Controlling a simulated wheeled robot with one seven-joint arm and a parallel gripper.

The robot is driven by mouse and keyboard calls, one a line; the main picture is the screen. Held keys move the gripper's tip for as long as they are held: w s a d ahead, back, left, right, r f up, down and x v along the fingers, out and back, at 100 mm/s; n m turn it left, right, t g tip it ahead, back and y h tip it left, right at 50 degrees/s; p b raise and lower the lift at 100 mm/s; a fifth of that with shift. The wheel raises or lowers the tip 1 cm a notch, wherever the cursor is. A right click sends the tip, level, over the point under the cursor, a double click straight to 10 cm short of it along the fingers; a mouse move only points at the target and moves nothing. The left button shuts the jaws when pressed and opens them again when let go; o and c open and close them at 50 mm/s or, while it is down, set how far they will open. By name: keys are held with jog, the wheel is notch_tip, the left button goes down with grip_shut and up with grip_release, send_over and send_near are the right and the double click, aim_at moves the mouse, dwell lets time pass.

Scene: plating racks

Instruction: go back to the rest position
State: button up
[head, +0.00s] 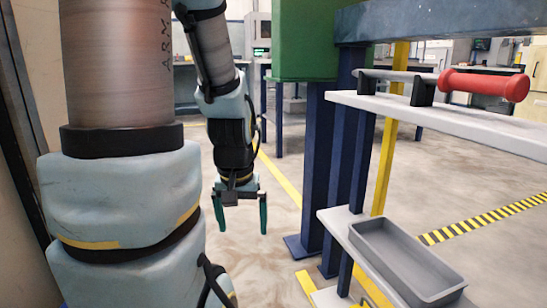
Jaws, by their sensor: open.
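My gripper (241,214) hangs at the end of my arm, left of the middle of the head view. It points down over open floor. Its two green fingers are apart and nothing is between them. The gripper is clear of the rack, with a gap to the blue posts on its right.
A rack with white shelves (450,122) stands at the right on blue posts (317,170). A red-handled tool (484,84) lies on its upper shelf and a grey tray (405,262) on a lower one. A green box (306,40) is above. Floor (275,215) around the gripper is free.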

notch_tip(320, 180, up, 42)
jog(key=p, duration=4)
jog(key=shift+s, duration=0.3)
